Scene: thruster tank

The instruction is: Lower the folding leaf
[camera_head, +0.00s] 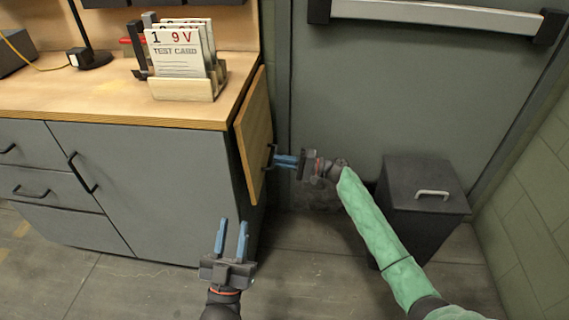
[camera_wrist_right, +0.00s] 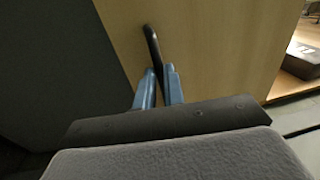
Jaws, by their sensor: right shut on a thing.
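The folding leaf (camera_head: 253,135) is a wooden panel hinged at the right end of the wooden-topped bench. It hangs steeply tilted beside the cabinet's side, its lower edge a little away from it. A dark handle (camera_head: 270,157) is on its outer face. My right gripper (camera_head: 280,160) is at this handle, shut on it. In the right wrist view the blue fingers (camera_wrist_right: 160,88) close around the lower part of the dark handle (camera_wrist_right: 152,48), against the wooden leaf (camera_wrist_right: 215,45). My left gripper (camera_head: 231,238) is open and empty, in front of the grey cabinet.
A rack of test cards (camera_head: 188,85) stands on the bench top (camera_head: 110,100) near the leaf. A grey door with a push bar (camera_head: 435,14) is behind. The floor in front is clear.

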